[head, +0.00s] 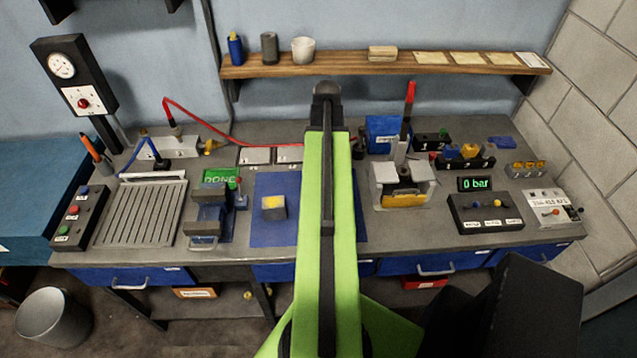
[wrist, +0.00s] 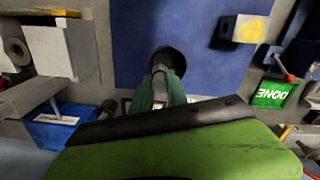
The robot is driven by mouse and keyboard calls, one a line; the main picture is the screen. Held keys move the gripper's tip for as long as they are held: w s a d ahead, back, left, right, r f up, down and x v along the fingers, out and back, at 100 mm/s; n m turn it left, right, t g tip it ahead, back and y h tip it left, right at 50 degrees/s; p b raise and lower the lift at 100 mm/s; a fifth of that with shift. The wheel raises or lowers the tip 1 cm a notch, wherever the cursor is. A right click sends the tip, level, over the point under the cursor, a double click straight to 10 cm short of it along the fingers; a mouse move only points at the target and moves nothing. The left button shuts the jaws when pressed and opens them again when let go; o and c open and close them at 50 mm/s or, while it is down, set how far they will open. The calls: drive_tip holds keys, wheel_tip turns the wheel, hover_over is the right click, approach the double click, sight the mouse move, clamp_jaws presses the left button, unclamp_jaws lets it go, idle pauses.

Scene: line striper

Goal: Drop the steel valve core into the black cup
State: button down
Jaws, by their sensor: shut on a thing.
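The black cup (wrist: 170,57) stands on the blue mat in the wrist view, its round dark mouth partly covered by my gripper. My gripper (wrist: 160,72) has its green fingers together at the cup's near side, with the tips overlapping the mouth. A small grey piece shows at the tips, which looks like the steel valve core (wrist: 159,69). I cannot tell whether it is above the mouth or inside it. In the head view my green arm hides the cup, the core and the fingertips.
A grey block with a yellow top (head: 273,207) sits on the blue mat (head: 262,237), left of my arm. A green DONE display (head: 221,179) stands further left. A grey fixture (head: 402,182) with a red-handled lever (head: 409,100) stands to the right.

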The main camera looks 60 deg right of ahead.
drive_tip(key=shift+f+b, duration=3.15)
drive_tip(key=shift+r, duration=0.1)
drive_tip(key=c, duration=1.2)
unclamp_jaws()
drive_tip(key=shift+s, duration=0.1)
drive_tip(key=shift+c, duration=0.2)
drive_tip(key=shift+r, duration=0.1)
wheel_tip(320, 180, up, 17)
drive_tip(key=p, duration=1.7)
drive_tip(key=shift+p, duration=0.35)
